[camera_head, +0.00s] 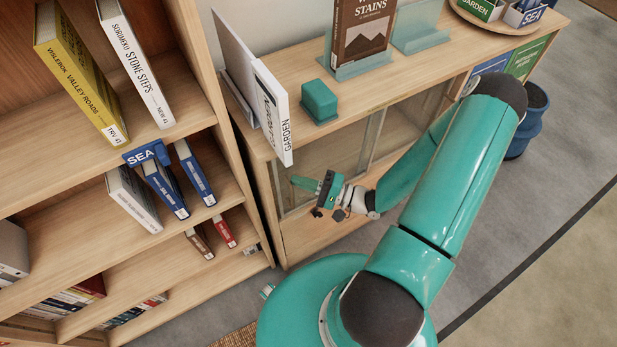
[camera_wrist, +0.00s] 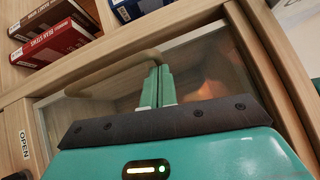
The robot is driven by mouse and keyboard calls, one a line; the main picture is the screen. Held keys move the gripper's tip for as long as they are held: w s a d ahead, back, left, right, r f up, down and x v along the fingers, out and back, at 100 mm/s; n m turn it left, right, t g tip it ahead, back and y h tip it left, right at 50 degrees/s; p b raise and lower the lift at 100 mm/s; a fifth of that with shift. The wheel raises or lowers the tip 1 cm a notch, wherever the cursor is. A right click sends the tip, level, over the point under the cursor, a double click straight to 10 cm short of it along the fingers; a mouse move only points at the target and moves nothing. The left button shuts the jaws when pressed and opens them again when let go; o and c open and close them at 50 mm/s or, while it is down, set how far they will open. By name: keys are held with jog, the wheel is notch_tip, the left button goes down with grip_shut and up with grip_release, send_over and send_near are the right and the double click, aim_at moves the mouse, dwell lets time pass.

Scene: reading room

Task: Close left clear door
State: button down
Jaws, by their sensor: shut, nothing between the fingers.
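The left clear door (camera_head: 340,152) is a glass pane in a pale wood frame at the left end of the low cabinet's front. In the wrist view a clear pane (camera_wrist: 205,62) in a wood frame fills the middle, with a curved wooden handle (camera_wrist: 105,75). My gripper (camera_head: 298,182) is shut and empty in front of the cabinet's left end, its fingers pointing left. In the wrist view its fingers (camera_wrist: 158,82) stand upright at the handle's right end. I cannot tell whether they touch the handle, or how far the door stands open.
A tall bookcase (camera_head: 215,90) stands close left of the cabinet. On the cabinet top (camera_head: 300,75) are a white book (camera_head: 272,110), a teal box (camera_head: 319,101) and a brown book (camera_head: 362,35) on a stand. A blue bin (camera_head: 530,120) stands to the right. An OPEN label (camera_wrist: 25,145) shows at left.

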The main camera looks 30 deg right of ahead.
jog(key=shift+s+a, duration=0.15)
jog(key=shift+a, duration=0.95)
jog(key=shift+a+r, duration=0.1)
jog(key=shift+a, duration=0.05)
jog(key=shift+d, duration=0.5)
jog(key=w+d+v, duration=0.1)
jog(key=w+v, duration=0.1)
jog(key=v, duration=1)
jog(key=shift+d+f, duration=0.45)
jog(key=shift+d, duration=0.25)
jog(key=shift+s, duration=0.1)
jog(key=shift+d, duration=0.1)
